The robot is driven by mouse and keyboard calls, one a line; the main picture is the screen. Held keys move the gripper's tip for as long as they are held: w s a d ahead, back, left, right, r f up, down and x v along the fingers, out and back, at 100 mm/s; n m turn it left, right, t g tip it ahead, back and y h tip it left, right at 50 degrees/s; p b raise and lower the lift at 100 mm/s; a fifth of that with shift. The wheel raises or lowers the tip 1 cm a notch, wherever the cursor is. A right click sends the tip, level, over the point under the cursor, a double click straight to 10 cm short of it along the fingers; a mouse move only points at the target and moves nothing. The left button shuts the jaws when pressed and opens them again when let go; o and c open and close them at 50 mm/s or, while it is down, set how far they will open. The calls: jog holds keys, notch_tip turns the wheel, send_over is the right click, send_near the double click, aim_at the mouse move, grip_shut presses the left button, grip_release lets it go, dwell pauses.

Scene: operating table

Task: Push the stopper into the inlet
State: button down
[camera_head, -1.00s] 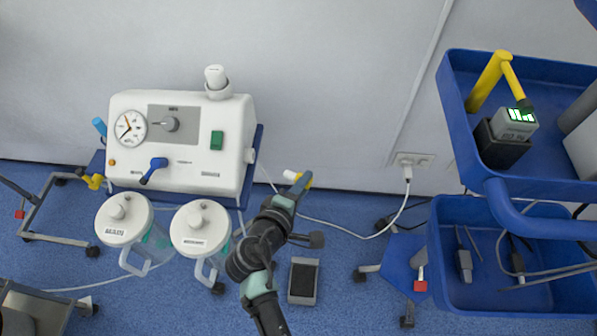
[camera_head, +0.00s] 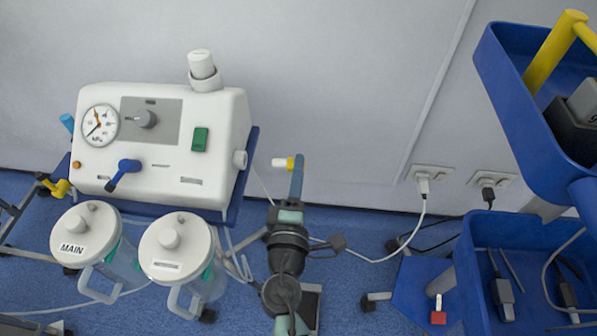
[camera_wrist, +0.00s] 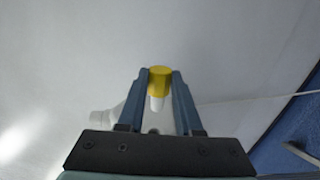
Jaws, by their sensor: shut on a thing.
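The suction machine (camera_head: 215,125) is a white box on the left in the head view. My gripper (camera_head: 296,168) is to the right of this port, at about the same picture height, and is shut on the stopper. The stopper (camera_head: 279,162) has a white end pointing left towards the port and a yellow part at the fingers. A clear gap shows between stopper and port. In the wrist view, the stopper's yellow part (camera_wrist: 159,80) sits between the two blue-grey fingers.
Two lidded jars, one marked MAIN (camera_head: 85,235) and another (camera_head: 175,250), hang below the machine. A blue cart (camera_head: 515,110) stands at the right. Wall sockets (camera_head: 430,173) and a white cable lie between. The wall behind my gripper is bare.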

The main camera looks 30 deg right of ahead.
jog(key=shift+w+a+b, duration=0.25)
jog(key=shift+w+a, duration=0.3)
jog(key=shift+a, duration=0.3)
jog(key=shift+w+a+b, duration=0.25)
jog(key=shift+w+a, duration=0.3)
jog(key=shift+a, duration=0.25)
jog(key=shift+w+a+b, duration=0.7)
jog(key=shift+a+b, duration=0.05)
jog(key=shift+a, duration=0.3)
dwell(1.2)
jog(key=shift+w+a, duration=0.2)
jog(key=shift+a, duration=0.15)
jog(key=c, duration=0.5)
grip_release()
jog(key=v, duration=1.3)
